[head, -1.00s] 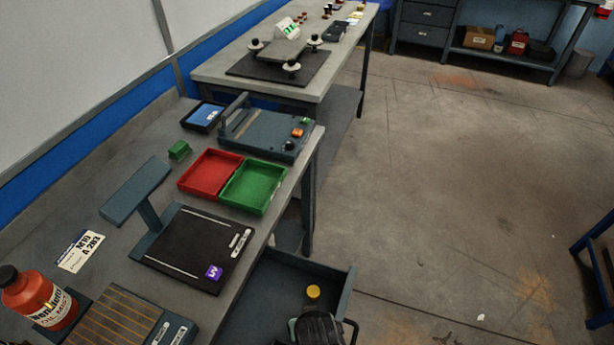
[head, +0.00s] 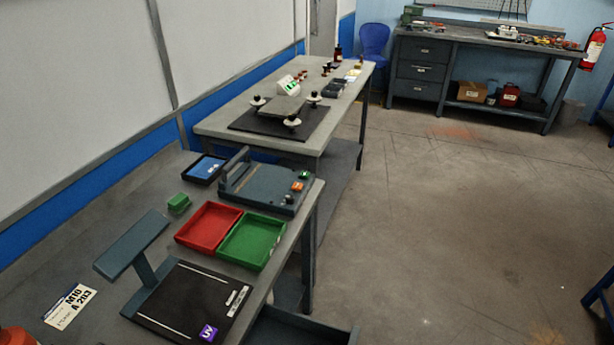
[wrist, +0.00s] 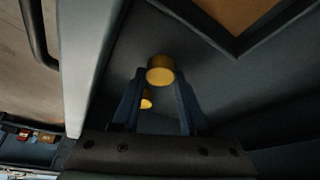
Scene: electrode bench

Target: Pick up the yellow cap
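The yellow cap (wrist: 160,72) shows in the wrist view, round and yellow, inside a dark grey drawer (wrist: 225,75). My gripper (wrist: 159,78) points into the drawer, one finger on each side of the cap near the tips. The fingers are apart and a narrow dark gap seems to show beside the cap, so I see no clear grip. A smaller yellow patch lies lower between the fingers; I cannot tell what it is.
The drawer wall (wrist: 88,60) runs close to the left of my gripper. In the head view the bench above holds a red tray (head: 208,228), a green tray (head: 252,241) and a black UV plate (head: 190,300). Open floor lies to the right.

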